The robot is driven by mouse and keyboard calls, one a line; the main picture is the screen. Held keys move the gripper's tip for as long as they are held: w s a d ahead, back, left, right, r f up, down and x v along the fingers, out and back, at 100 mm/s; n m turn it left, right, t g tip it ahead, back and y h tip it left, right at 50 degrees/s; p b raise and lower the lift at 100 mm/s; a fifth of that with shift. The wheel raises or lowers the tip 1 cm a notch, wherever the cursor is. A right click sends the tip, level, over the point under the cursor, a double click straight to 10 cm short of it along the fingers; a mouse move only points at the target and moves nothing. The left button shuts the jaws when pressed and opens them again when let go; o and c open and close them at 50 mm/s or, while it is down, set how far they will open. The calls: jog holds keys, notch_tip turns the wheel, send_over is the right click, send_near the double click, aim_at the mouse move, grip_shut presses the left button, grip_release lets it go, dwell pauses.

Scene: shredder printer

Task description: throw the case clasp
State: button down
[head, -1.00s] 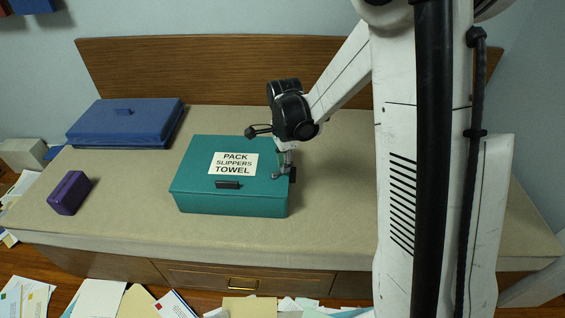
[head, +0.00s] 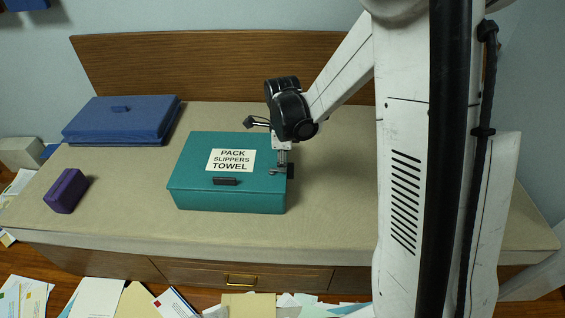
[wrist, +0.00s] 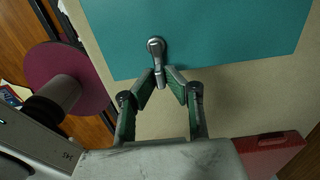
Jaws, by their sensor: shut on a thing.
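The teal case (head: 215,197) lies closed on the bench, with a label reading "PACK SLIPPERS TOWEL" on its lid. Its metal clasp (wrist: 156,48) is a small silver lever near the case's edge in the wrist view. In the head view the clasp (head: 277,171) sits at the right end of the lid, partly hidden by my gripper. My gripper (wrist: 163,82) is shut on the free end of the clasp lever, which points out past the case edge. In the head view my gripper (head: 284,165) comes down from above at the case's right side.
A blue case (head: 120,125) lies at the back left and a purple box (head: 66,190) at the front left. A dark handle (head: 225,182) is on the teal case. A red object (wrist: 270,152) lies on the bench in the wrist view. Papers litter the floor.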

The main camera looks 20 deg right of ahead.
jog(key=c, duration=1.8)
grip_release()
notch_tip(320, 180, up, 12)
